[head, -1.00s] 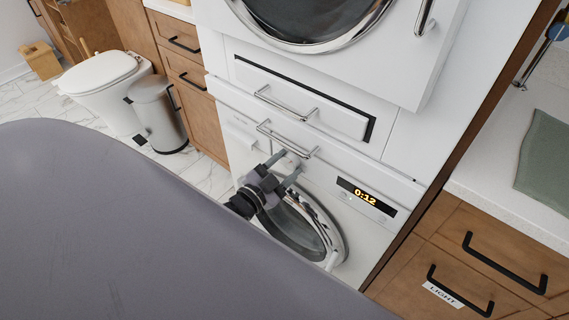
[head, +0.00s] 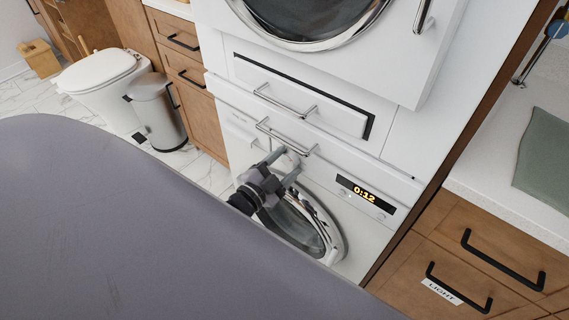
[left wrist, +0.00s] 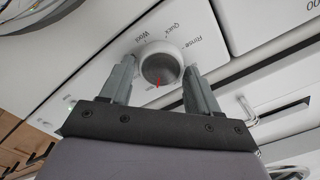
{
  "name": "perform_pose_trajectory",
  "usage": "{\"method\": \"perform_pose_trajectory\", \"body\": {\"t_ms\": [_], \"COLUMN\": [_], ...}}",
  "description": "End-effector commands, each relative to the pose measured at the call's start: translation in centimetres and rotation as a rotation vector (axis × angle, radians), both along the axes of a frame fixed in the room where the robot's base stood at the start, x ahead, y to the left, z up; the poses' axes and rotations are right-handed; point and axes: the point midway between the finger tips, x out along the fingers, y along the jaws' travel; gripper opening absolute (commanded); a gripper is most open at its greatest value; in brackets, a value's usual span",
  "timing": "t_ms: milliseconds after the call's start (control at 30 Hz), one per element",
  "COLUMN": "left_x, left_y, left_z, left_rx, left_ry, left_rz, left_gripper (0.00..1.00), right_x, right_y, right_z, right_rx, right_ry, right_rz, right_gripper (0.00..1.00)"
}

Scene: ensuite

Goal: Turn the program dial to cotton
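The white round program dial (left wrist: 161,66) is on the washing machine's front panel. In the left wrist view its red mark points toward the bottom of the picture. The labels Rinse, Quick and Wool show around it; other print is partly hidden, and I cannot read cotton. My left gripper (head: 289,160) is at the dial, one finger on each side, and it also shows in the left wrist view (left wrist: 160,68). Its fingers look parted around the dial, very close to its sides; contact is not clear. My right gripper is not in view.
The washer's display (head: 367,196) reads 0:12. Below the panel is the round washer door (head: 305,228). A handle bar (head: 285,139) runs just above the dial. Wooden drawers (head: 470,260) stand at right.

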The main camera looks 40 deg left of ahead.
Motion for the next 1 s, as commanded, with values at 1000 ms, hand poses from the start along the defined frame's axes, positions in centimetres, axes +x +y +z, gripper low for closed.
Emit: {"method": "perform_pose_trajectory", "body": {"t_ms": [1000], "left_x": [-7.0], "left_y": [0.5], "left_z": [0.0], "left_rx": [-0.001], "left_ry": [-0.001], "left_rz": [0.001], "left_gripper": [0.77], "right_x": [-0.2], "right_y": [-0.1], "right_z": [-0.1], "right_rx": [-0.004], "right_ry": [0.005], "right_rz": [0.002], "right_gripper": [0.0]}}
